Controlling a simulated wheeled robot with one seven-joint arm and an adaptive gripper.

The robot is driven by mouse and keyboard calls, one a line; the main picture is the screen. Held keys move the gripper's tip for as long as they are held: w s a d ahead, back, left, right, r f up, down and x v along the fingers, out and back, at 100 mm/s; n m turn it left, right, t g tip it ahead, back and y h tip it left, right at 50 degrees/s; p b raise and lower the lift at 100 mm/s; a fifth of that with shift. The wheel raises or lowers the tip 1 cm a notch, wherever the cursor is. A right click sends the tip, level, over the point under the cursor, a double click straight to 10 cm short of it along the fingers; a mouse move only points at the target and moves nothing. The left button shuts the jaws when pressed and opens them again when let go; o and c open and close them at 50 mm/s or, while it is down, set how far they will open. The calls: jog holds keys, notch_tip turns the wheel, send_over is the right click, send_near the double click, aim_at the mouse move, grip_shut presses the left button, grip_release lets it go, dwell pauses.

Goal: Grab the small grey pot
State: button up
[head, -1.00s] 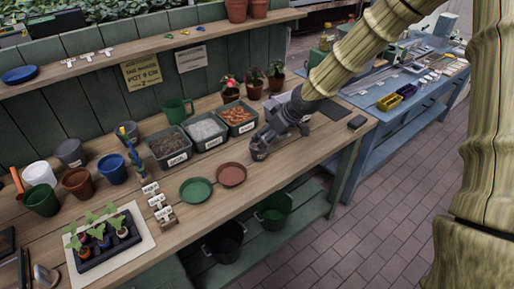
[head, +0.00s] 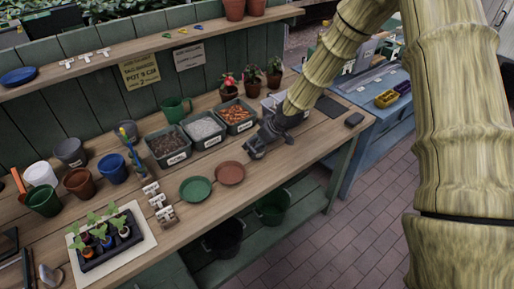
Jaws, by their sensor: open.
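A small grey pot (head: 71,152) stands on the wooden bench (head: 300,170) at the left, behind the blue pot (head: 112,168) and right of a white pot (head: 41,174).
Filled trays (head: 206,131), a green saucer (head: 195,190) and a terracotta saucer (head: 230,173) lie between my gripper and the pots. A seedling tray (head: 108,243) is at front left. The shelf (head: 130,65) runs above the back.

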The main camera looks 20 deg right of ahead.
jog(key=shift+x, duration=0.85)
jog(key=c, duration=1.1)
jog(key=shift+c, duration=0.2)
jog(key=shift+r, duration=0.1)
